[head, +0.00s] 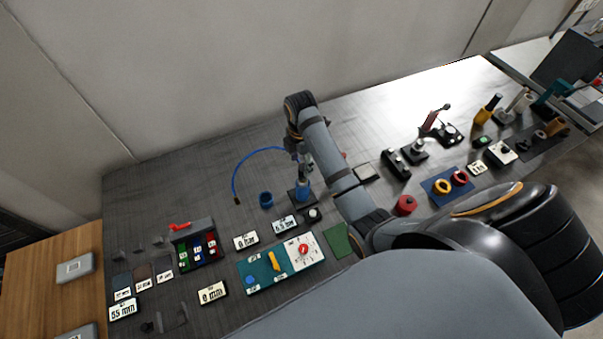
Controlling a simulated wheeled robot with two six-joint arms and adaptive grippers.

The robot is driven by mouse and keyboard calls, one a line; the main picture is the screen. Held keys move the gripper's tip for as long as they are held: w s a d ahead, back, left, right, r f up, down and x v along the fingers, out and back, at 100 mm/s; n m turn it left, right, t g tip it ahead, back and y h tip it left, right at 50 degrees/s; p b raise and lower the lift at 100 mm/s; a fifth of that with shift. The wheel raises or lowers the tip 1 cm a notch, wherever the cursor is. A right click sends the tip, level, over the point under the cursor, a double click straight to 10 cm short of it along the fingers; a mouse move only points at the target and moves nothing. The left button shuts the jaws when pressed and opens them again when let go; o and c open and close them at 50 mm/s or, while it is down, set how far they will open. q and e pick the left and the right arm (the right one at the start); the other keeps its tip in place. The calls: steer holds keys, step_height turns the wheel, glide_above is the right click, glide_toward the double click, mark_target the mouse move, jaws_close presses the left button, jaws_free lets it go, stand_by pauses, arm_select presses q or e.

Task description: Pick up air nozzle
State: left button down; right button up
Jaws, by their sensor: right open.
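My right arm comes in from the right, and its wrist bends down over the dark bench. My right gripper (304,175) is small in the head view and points down, open. Just below it is a small blue upright item (303,190) on a dark base, which may be the air nozzle in its holder; my gripper partly hides it, and I cannot tell whether they touch. A thin blue hose (240,169) curves from behind my wrist down to the left, ending in a brownish tip. My left gripper is out of view.
A blue cup (266,200) stands left of my gripper. In front are number cards and a teal panel (262,271) with a red knob. A bin rack (195,246) stands at the left. A red round item (405,205) and several tools stand to the right. The back-left bench is mostly clear.

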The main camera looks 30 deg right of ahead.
mark_target(303, 167)
steer(key=shift+s+d+f+p, duration=0.25)
steer(key=shift+f+p, duration=0.2)
steer(key=shift+p, duration=0.2)
step_height(303, 167, down, 4)
steer(key=shift+s+r+p, duration=0.1)
steer(key=shift+s+p, duration=0.05)
steer(key=shift+p, duration=0.45)
steer(key=shift+f, duration=0.2)
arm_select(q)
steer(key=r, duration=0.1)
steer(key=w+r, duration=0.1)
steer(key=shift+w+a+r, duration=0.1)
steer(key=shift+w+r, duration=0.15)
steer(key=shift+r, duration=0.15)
arm_select(e)
jaws_close()
